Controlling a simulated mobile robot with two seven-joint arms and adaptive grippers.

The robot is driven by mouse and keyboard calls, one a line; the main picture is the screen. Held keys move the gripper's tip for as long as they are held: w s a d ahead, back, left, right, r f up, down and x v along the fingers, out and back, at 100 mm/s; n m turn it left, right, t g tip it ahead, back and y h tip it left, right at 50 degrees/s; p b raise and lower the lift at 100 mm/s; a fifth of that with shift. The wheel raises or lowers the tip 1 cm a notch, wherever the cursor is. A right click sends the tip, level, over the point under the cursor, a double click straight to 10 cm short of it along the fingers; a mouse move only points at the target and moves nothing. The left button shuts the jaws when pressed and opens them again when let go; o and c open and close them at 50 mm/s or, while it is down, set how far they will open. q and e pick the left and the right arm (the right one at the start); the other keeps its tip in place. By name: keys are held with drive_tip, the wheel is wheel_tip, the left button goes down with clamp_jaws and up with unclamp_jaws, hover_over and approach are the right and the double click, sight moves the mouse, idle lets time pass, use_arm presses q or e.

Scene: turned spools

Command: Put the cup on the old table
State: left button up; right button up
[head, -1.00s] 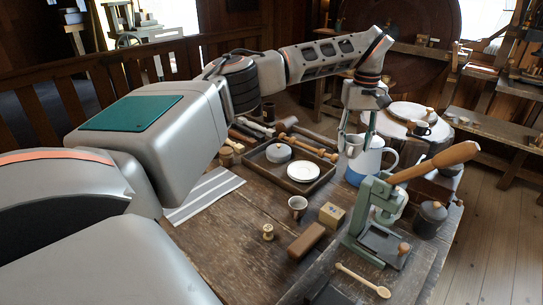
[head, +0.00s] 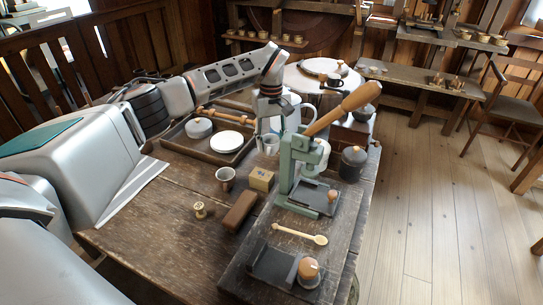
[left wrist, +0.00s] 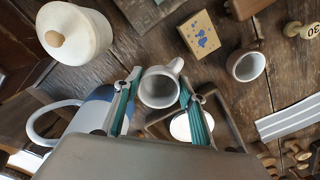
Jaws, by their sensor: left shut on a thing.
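My left gripper (head: 268,124) points down over the middle of the old, worn wooden table (head: 165,228). It is shut on a pale grey cup (head: 271,146). In the left wrist view the cup (left wrist: 159,90) sits between the two green-padded fingers, with its mouth and handle showing. The cup is close to the white and blue jug (head: 292,118); whether it touches the table I cannot tell. A second small cup (head: 226,175) stands on the table, also in the left wrist view (left wrist: 247,65). My right gripper is out of view.
A green press (head: 296,170) with a long wooden lever stands right of the held cup. A small patterned box (head: 261,179), a brown block (head: 239,211) and a spool (head: 199,210) are in front. A tray (head: 187,149) lies behind left. The front left table is bare.

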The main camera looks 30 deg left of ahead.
sight(271, 155)
use_arm(q)
drive_tip(key=shift+f, duration=0.6)
drive_tip(key=shift+o, duration=0.2)
wheel_tip(271, 155, down, 4)
drive_tip(key=shift+f+b, duration=0.2)
drive_tip(key=shift+b, duration=0.1)
drive_tip(key=shift+r, duration=0.1)
drive_tip(key=shift+c, duration=0.2)
drive_tip(key=o, duration=1.2)
drive_tip(key=shift+c, duration=0.2)
